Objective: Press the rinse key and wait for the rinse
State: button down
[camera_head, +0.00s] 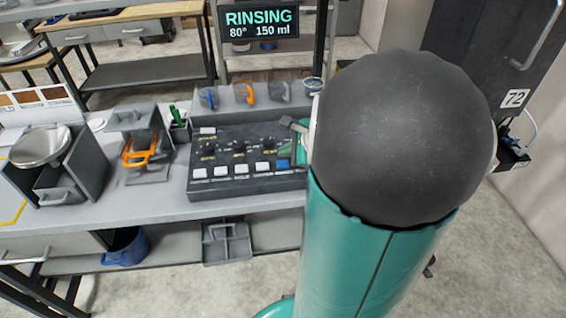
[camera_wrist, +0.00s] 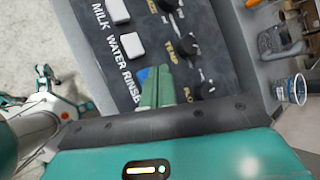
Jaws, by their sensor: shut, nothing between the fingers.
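The control panel (camera_head: 225,183) is dark with a row of light keys along its front and knobs behind them. The rinse key (camera_head: 283,165) is blue and sits at the right end of the row. In the wrist view, the rinse key (camera_wrist: 142,75) shows only in part beside the RINSE label. My gripper (camera_head: 299,153) is shut and empty at the panel's right end. In the wrist view, my gripper's green fingers (camera_wrist: 157,88) cover part of the key; I cannot tell whether they touch it. The display (camera_head: 259,22) reads RINSING, 80°, 150 ml.
Several cups (camera_head: 247,93) stand on the shelf behind the panel. An orange-handled device (camera_head: 140,150) and a grey machine (camera_head: 58,160) stand to the left. A blue bucket (camera_head: 126,246) is below the counter (camera_head: 235,207). My own arm hides the right part of the counter.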

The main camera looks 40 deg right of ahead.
aim_at(286, 165)
jog(key=shift+r, duration=2)
jog(key=a+r+n+g+y, duration=0.1)
jog(key=a+r+n+g, duration=0.15)
jog(key=a+n, duration=1)
jog(key=s+a+r+n+h, duration=0.1)
jog(key=s+a+n, duration=0.3)
jog(key=a+n, duration=0.2)
jog(key=s+a+r+n+g+h, duration=0.1)
jog(key=s+a+r+n, duration=0.1)
jog(key=s+a+n, duration=0.3)
jog(key=a+n, duration=0.2)
jog(key=a, duration=0.1)
jog(key=shift+s+a+r, duration=0.15)
jog(key=shift+s+a, duration=0.1)
jog(key=shift+a, duration=0.15)
jog(key=shift+d, duration=0.2)
